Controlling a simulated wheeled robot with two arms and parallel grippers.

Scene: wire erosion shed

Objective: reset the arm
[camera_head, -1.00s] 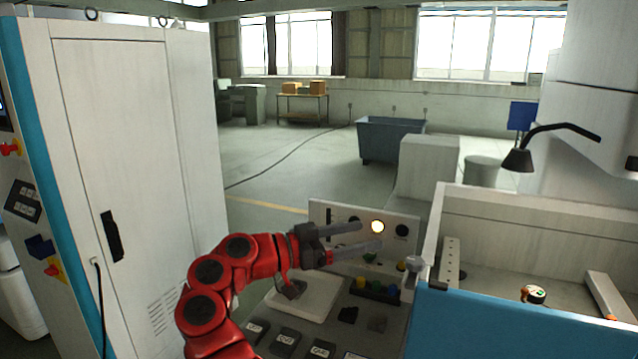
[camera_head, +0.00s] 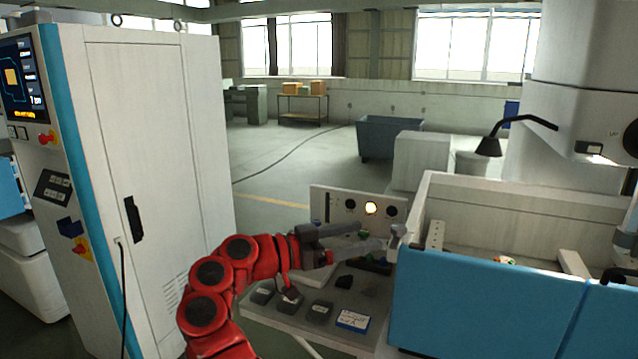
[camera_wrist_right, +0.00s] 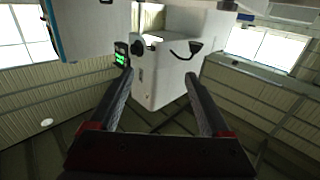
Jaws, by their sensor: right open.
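My right arm, red with dark joints, comes up from the bottom of the head view. Its right gripper (camera_head: 372,235) is open and empty, its two grey fingers spread and pointing right. My left gripper is not in view.
A tall white cabinet (camera_head: 140,130) with a blue edge stands at left. A machine tank with a blue front (camera_head: 485,305) stands close at right. Labelled blocks, including a blue-edged card (camera_head: 352,320), lie on the bench (camera_head: 285,318). A blue-grey bin (camera_head: 388,137) stands on open floor behind.

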